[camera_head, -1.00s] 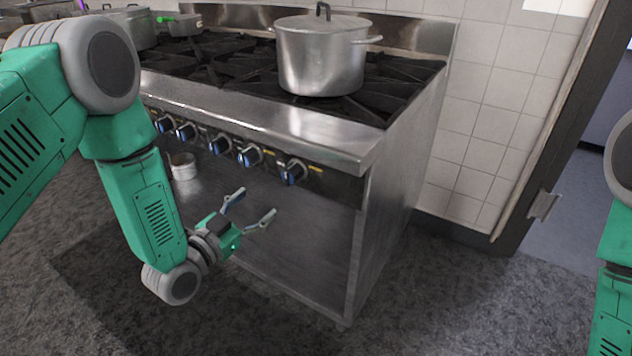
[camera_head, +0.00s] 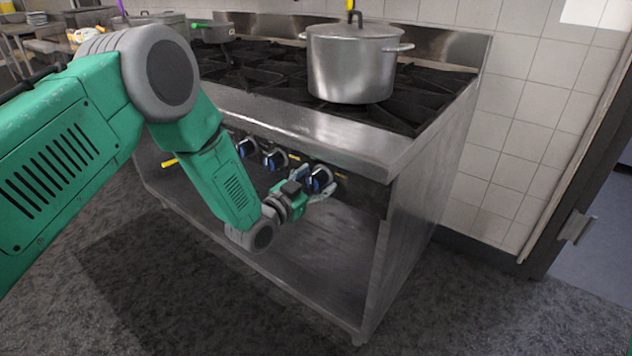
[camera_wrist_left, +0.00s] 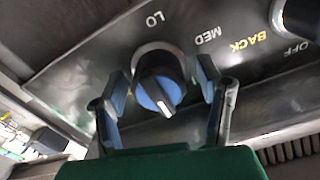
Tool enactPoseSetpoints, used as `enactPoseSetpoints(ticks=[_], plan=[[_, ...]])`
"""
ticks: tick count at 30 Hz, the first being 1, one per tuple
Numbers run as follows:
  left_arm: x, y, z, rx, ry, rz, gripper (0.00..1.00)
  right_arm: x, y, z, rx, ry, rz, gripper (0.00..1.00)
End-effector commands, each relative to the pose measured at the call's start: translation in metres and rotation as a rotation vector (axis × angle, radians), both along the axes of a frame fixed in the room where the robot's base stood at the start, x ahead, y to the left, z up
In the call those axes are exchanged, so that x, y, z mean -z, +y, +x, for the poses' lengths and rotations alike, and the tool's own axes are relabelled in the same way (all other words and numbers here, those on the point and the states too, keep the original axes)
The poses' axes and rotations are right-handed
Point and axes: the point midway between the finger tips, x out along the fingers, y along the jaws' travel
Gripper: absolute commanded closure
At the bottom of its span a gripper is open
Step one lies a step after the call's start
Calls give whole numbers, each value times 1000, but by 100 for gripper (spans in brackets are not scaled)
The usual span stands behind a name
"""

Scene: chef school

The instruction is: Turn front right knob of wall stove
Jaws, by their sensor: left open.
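The wall stove (camera_head: 420,230) stands in the middle of the head view, with a row of blue-and-silver knobs along its front panel. The rightmost knob (camera_head: 320,178) in that row is at my left gripper (camera_head: 314,186). In the left wrist view, a round knob (camera_wrist_left: 158,82) with a blue face and white pointer sits between the two open fingers of my left gripper (camera_wrist_left: 160,88). Whether the fingers touch it is unclear. Labels LO, MED, BACK and OFF show on the panel around it. My right gripper is not in view.
A lidded steel pot (camera_head: 352,65) stands on the right burners. Another knob (camera_wrist_left: 297,18) is partly visible at the wrist view's upper right. The stove's lower shelf space (camera_head: 320,245) is open. A tiled wall (camera_head: 510,110) and door frame (camera_head: 585,175) lie to the right.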

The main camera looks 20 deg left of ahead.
Motion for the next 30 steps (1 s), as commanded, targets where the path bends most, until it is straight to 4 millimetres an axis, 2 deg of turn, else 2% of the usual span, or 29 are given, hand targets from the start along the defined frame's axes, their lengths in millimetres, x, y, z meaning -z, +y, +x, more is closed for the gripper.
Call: enactPoseSetpoints(ticks=[4, 5, 6, 9, 20, 30], plan=[[0, 0, 0, 0, 0, 0, 40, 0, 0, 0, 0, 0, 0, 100], [0, 0, 0, 0, 0, 0, 43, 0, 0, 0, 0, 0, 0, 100], [0, 0, 0, 0, 0, 0, 57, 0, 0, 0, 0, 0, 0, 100], [0, 0, 0, 0, 0, 0, 90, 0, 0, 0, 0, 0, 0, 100], [0, 0, 0, -1, 15, -39, 89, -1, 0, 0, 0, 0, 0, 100], [1, 1, 0, -2, 91, -246, 89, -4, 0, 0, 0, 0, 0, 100]])
